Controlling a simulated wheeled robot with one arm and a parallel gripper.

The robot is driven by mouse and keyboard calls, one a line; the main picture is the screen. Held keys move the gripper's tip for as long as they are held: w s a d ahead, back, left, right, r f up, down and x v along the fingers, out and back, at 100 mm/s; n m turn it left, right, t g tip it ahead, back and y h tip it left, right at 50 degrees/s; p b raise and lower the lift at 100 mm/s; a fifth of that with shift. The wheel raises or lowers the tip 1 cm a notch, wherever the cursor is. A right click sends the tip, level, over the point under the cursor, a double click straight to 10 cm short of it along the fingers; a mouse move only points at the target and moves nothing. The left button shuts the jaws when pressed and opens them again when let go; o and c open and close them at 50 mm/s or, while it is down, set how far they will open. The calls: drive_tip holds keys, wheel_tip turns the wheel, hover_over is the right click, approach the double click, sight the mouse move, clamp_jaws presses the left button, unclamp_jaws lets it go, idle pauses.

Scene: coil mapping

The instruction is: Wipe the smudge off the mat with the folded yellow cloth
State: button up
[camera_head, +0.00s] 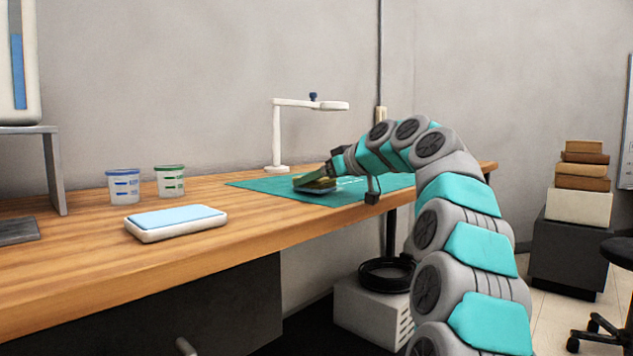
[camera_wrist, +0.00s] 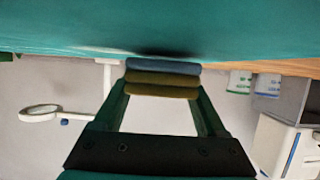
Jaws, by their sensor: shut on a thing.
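My gripper (camera_head: 327,177) is shut on the folded cloth (camera_head: 313,185), low over the green mat (camera_head: 262,184). In the wrist view the cloth (camera_wrist: 162,90) shows olive-yellow folds with a blue-grey layer on the mat side, held between the two finger ends. It is at or very close to the mat surface (camera_wrist: 240,30); I cannot tell whether it touches. A dark patch lies on the mat right beside the cloth in the wrist view; I cannot tell smudge from shadow. In the head view no smudge shows clearly, and my gripper and the cloth hide part of the mat.
A white lamp stand (camera_head: 277,135) rises behind the mat. Two measuring cups (camera_head: 124,187) and (camera_head: 170,182) stand left of it. A white tray with a pale blue pad (camera_head: 176,222) lies nearer the front edge. Bare wooden desk (camera_head: 70,265) lies at the front left.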

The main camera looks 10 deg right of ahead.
drive_tip(key=shift+a+f, duration=0.15)
drive_tip(key=shift+f, duration=0.05)
drive_tip(key=shift+w+r+p, duration=0.1)
drive_tip(key=shift+r+p, duration=2.45)
drive_tip(key=shift+r, duration=0.55)
drive_tip(key=shift+r+p, duration=1.35)
drive_tip(key=shift+r, duration=0.25)
drive_tip(key=shift+f, duration=0.1)
drive_tip(key=shift+f, duration=0.1)
wheel_tip(320, 180, down, 8)
drive_tip(key=b, duration=0.7)
drive_tip(key=shift+r, duration=0.25)
drive_tip(key=shift+f+b, duration=0.6)
drive_tip(key=shift+b, duration=0.15)
